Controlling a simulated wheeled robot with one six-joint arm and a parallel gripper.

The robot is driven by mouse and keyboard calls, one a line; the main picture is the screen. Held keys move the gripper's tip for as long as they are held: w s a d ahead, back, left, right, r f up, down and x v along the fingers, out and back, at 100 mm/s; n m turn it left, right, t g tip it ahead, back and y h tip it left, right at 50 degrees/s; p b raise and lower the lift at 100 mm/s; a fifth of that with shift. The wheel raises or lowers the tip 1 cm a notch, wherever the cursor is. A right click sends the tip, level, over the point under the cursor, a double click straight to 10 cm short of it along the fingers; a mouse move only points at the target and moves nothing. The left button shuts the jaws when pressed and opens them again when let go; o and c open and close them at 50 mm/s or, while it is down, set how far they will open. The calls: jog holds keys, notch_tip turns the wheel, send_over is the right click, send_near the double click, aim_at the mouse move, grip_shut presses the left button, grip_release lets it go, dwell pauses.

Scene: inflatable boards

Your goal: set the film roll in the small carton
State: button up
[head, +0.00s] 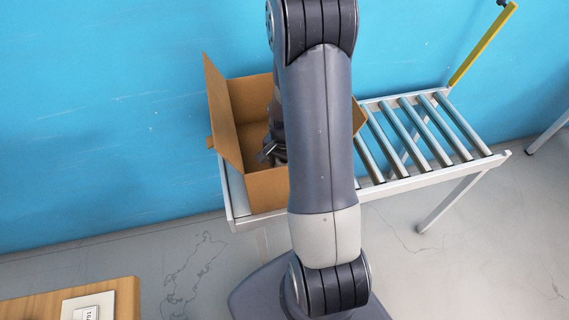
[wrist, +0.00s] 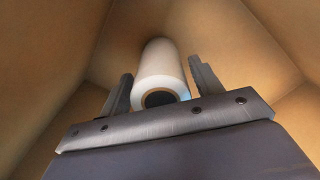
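The small carton (head: 228,122) stands open on the left end of the roller conveyor, its flaps spread. My gripper (head: 267,153) reaches down inside it, and my arm hides much of the carton's right side. In the wrist view, the white film roll (wrist: 160,72), with a dark hollow core, is inside the carton among its brown walls. It lies between the two fingers of my gripper (wrist: 161,80). The fingers are spread, with narrow gaps on both sides of the roll. The roll is hidden in the head view.
The conveyor's bare rollers (head: 420,130) extend to the right of the carton. A yellow bar (head: 484,45) rises at its far right corner. A wooden table (head: 40,308) with a white labelled card is at lower left.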

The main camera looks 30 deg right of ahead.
jog(key=shift+o, duration=0.8)
jog(key=shift+r, duration=0.55)
notch_tip(320, 180, up, 11)
jog(key=shift+r+p, duration=0.15)
jog(key=shift+p, duration=0.2)
jog(key=shift+c, duration=0.4)
